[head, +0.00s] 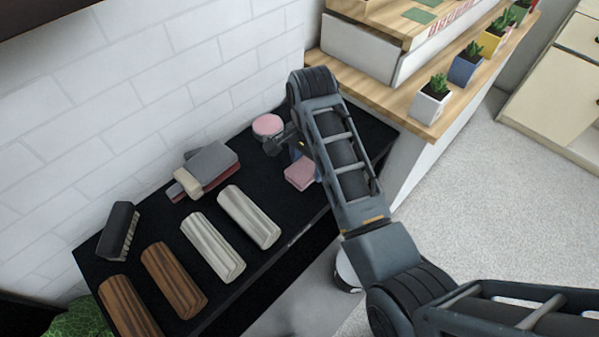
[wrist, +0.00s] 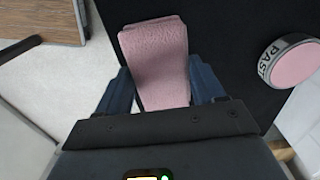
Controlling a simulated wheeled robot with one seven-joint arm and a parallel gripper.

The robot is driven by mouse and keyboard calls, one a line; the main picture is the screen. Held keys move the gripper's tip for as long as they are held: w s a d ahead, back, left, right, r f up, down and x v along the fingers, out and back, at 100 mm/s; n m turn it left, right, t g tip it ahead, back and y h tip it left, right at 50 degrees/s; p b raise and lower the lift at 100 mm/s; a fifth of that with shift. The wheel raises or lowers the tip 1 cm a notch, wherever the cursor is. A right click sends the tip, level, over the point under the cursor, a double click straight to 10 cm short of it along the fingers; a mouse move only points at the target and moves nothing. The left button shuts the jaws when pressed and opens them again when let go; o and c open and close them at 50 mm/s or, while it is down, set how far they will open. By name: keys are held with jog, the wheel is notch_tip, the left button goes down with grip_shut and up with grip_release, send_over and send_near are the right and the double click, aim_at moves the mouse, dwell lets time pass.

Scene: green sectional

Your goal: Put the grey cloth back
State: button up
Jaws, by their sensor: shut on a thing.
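A folded grey cloth (head: 209,160) lies on a small stack on the black shelf (head: 268,185), near the white brick wall. A dark reddish cloth (head: 222,178) shows beneath it. My gripper (wrist: 161,88) is to the right of that stack, at the shelf's right part. In the wrist view its blue fingers are on either side of a folded pink cloth (wrist: 155,50), shut on it. The pink cloth also shows in the head view (head: 300,174), beneath my wrist. My arm hides part of it. The grey cloth is not in the wrist view.
A round pink-topped tin (head: 267,125) stands close behind my gripper. Pale rolls (head: 213,247), brown rolls (head: 174,280) and a dark brush (head: 118,231) lie to the left. A wooden-topped unit with potted plants (head: 432,99) stands right.

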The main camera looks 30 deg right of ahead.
aim_at(300, 172)
jog(key=shift+w+a+f, duration=0.3)
jog(key=shift+w+f, duration=0.1)
jog(key=shift+w, duration=0.1)
jog(key=shift+w+a+f, duration=0.3)
jog(key=shift+w+f, duration=0.1)
jog(key=shift+w, duration=0.1)
jog(key=shift+f, duration=1.95)
jog(key=o, duration=0.9)
jog(key=shift+o, duration=0.2)
notch_tip(300, 172, up, 12)
jog(key=shift+r, duration=0.1)
